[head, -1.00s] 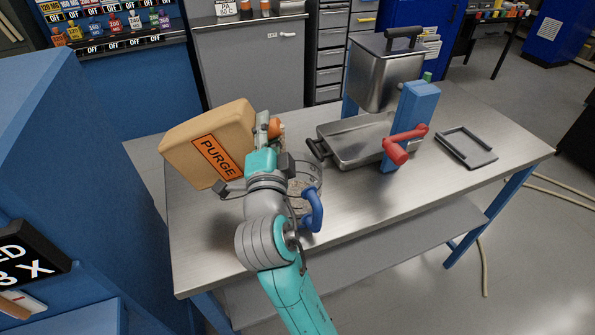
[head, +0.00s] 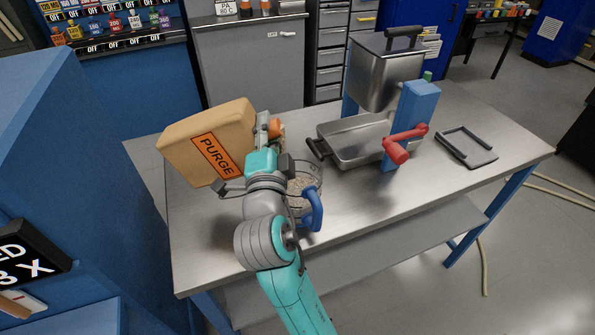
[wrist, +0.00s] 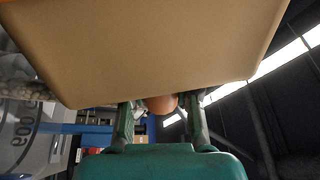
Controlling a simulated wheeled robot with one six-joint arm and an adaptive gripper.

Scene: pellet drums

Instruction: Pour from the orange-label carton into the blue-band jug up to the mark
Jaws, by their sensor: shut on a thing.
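The tan carton (head: 185,142) has an orange label reading PURGE. It is tilted and held up over the left part of the bench; its flat side fills the top of the wrist view (wrist: 150,50). My gripper (head: 264,134) is shut on the carton at its right side. In the wrist view a round orange-brown part (wrist: 161,103) shows between the fingers. The clear jug with a blue handle (head: 314,208) stands on the bench just right of my wrist, partly hidden by it. Pale pellets are in the jug. Its wall with markings shows in the wrist view (wrist: 28,140).
A steel tray (head: 350,155) lies behind and right of the jug. A steel hopper (head: 385,80), a blue post (head: 417,105) with a red handle and a dark frame (head: 467,148) stand farther right. The bench front (head: 390,200) is clear.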

